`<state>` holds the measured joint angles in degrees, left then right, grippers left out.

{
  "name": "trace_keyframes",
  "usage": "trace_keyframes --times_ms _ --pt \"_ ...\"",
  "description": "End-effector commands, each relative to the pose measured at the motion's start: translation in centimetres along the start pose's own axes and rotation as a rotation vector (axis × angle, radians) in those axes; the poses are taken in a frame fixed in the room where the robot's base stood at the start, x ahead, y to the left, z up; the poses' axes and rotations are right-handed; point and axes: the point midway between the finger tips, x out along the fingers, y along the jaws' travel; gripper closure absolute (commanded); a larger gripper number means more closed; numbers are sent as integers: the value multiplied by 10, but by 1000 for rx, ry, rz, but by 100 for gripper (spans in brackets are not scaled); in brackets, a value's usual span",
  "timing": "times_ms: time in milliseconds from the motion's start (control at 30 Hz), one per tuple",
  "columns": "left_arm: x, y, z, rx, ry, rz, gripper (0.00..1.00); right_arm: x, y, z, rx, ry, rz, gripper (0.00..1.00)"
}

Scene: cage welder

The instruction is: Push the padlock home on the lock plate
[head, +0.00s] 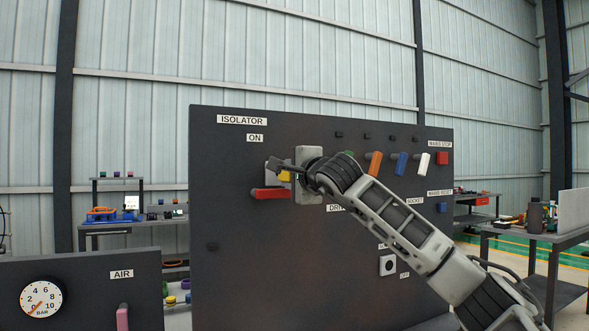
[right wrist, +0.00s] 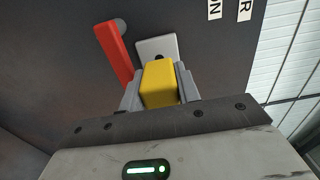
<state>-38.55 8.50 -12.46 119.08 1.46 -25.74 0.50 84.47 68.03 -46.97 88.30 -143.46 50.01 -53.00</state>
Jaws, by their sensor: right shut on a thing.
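The yellow padlock (right wrist: 159,84) is between the fingers of my right gripper (right wrist: 158,92), which is shut on it. In the head view the padlock (head: 284,176) shows as a small yellow patch, and my right gripper (head: 287,173) is partly hidden behind its own wrist. The lock plate (right wrist: 156,47) is a light grey plate with a dark hole, just beyond the padlock in the right wrist view. Whether the padlock touches the plate I cannot tell. The red isolator handle (head: 269,194) lies roughly level, below and left of the padlock. My left gripper is not in view.
The dark isolator panel (head: 225,270) fills the middle. To the right it carries orange, blue and white tags (head: 400,163), a red block (head: 442,158) and a grey switch (head: 388,265). A lower panel with an air gauge (head: 41,298) stands at the left. Workbenches stand behind.

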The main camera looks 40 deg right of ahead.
Motion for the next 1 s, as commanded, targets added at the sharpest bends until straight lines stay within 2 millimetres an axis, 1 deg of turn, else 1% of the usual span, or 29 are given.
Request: trace_keyframes --times_ms 100,300,1000 --pt "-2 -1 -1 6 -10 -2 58 9 -2 0 0 0 1 91" --pt "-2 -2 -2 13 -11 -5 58 16 0 0 -1 0 1 91" --pt "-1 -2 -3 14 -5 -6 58 17 0 1 -1 0 0 91"
